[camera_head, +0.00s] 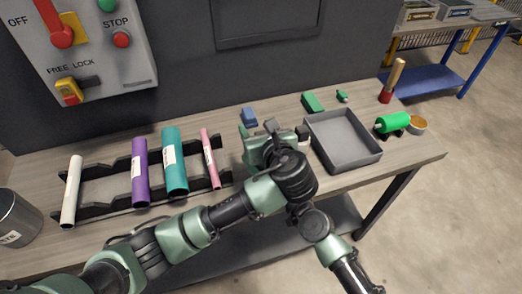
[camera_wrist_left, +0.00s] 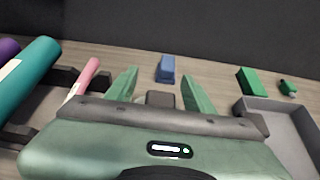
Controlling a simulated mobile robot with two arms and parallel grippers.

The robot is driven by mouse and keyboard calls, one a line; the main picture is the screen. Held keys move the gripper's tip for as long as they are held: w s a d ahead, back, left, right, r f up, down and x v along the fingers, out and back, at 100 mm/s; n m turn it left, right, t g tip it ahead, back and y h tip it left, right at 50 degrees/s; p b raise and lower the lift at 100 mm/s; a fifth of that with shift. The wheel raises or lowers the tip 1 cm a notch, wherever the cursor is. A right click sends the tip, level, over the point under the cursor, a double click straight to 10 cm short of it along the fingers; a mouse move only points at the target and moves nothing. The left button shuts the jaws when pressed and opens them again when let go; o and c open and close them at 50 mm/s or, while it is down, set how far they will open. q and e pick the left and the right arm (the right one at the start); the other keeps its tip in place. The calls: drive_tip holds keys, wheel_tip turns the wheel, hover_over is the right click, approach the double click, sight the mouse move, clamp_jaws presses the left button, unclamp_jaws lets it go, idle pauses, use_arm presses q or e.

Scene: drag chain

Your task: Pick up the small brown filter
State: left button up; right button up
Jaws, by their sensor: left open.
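My left gripper (camera_head: 271,134) is low over the middle of the table, between the pink tube and the grey tray. It is open, and in the left wrist view its fingers (camera_wrist_left: 160,88) are spread apart. A small dark grey-brown block (camera_head: 271,124) lies between and just beyond the fingers. It also shows in the wrist view (camera_wrist_left: 160,99), its near part hidden by the gripper body. I cannot tell whether this block is the brown filter, or whether the fingers touch it. My right gripper is not in view.
A blue block (camera_head: 249,117) lies just behind the gripper. A green block (camera_head: 312,102) and small green piece (camera_head: 342,96) lie behind the empty grey tray (camera_head: 340,157). Several tubes rest on a black rack (camera_head: 104,192) to the left. A green roller (camera_head: 392,122) is far right.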

use_arm(q)
clamp_jaws()
wheel_tip(320, 180, up, 18)
idle(0.7)
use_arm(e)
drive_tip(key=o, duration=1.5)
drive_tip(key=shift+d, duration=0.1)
